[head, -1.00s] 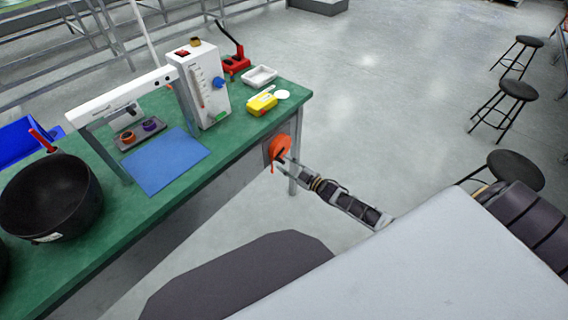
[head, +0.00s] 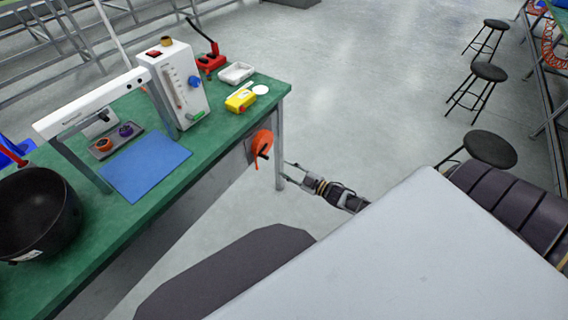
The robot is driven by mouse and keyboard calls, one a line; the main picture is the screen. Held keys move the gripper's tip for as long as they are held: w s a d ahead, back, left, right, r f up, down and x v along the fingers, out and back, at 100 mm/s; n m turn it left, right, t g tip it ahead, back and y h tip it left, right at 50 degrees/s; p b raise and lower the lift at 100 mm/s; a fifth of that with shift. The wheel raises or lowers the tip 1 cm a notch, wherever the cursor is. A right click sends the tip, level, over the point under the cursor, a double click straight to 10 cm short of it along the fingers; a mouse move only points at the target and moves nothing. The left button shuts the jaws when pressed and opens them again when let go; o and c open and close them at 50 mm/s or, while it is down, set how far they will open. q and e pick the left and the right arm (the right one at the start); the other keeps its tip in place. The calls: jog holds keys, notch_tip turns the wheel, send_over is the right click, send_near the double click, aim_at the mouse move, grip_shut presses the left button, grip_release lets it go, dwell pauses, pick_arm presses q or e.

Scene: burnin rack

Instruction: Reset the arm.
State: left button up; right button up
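My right gripper (head: 283,171) is at the end of my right arm, beside the table's near right corner. Its two thin fingers look spread apart, with nothing seen between them. They point left toward an orange disc (head: 260,142) with a small black handle, mounted on the table's side. A small gap shows between the fingertips and the disc. A table leg (head: 279,150) stands right beside or behind the fingertips; I cannot tell the exact distance. Part of my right arm is hidden behind my own pale body. My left gripper is not in view.
The green table (head: 140,212) holds a white instrument box (head: 178,92), a blue mat (head: 146,166), a black pot (head: 38,215), a yellow item (head: 240,100) and a white tray (head: 236,73). Several black stools (head: 490,149) stand at right. The floor between is clear.

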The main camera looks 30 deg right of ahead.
jog(key=shift+s+d, duration=0.15)
jog(key=shift+s, duration=0.25)
dwell(0.5)
